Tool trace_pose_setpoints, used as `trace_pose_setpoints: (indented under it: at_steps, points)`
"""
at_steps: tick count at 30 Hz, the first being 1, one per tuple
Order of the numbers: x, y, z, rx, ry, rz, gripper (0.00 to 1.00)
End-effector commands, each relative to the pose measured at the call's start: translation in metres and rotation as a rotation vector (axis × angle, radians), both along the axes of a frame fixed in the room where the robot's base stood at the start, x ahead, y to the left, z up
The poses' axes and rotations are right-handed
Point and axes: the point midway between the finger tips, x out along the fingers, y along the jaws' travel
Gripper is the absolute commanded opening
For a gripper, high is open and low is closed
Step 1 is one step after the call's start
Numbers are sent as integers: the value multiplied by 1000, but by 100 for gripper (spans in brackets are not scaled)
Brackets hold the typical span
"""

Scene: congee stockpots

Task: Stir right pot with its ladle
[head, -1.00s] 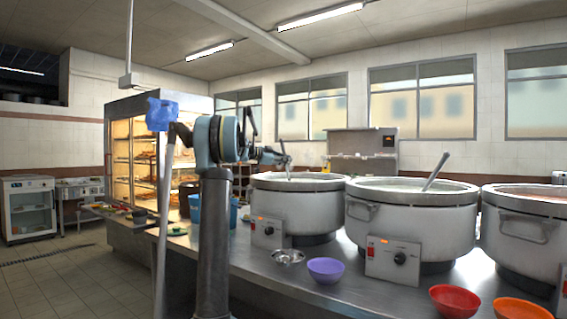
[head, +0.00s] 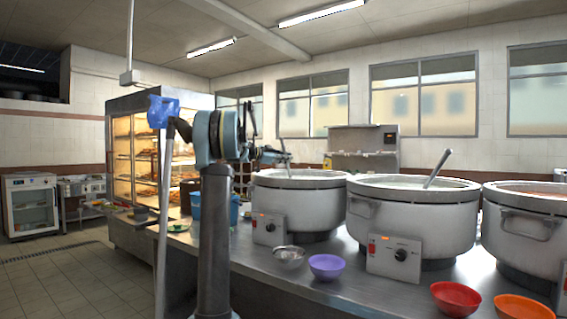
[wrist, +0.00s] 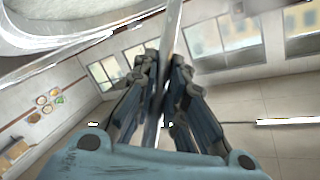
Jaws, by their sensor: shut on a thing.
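My gripper (head: 276,156) is over the left one of three big grey pots in the head view. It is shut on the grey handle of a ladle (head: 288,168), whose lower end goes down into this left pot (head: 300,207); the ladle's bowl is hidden. In the wrist view the handle (wrist: 172,38) runs between the fingers (wrist: 162,85), and a pot's rim (wrist: 60,45) is at upper left. A second ladle (head: 437,168) leans in the middle pot (head: 425,221), untouched. The right pot (head: 520,236), cut by the frame edge, has reddish contents and no visible ladle.
On the counter's (head: 300,291) front edge are a metal bowl (head: 289,257), a purple bowl (head: 326,267), a red bowl (head: 455,298) and an orange bowl (head: 523,308). Control boxes jut from the pots' fronts. A blue container (head: 233,210) stands left of the left pot.

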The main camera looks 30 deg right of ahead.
Motion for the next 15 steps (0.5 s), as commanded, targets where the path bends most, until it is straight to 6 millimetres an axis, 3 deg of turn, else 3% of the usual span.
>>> trace_pose_setpoints:
  at_steps: [15]
  points:
    - [0,0,40,0,0,0,0]
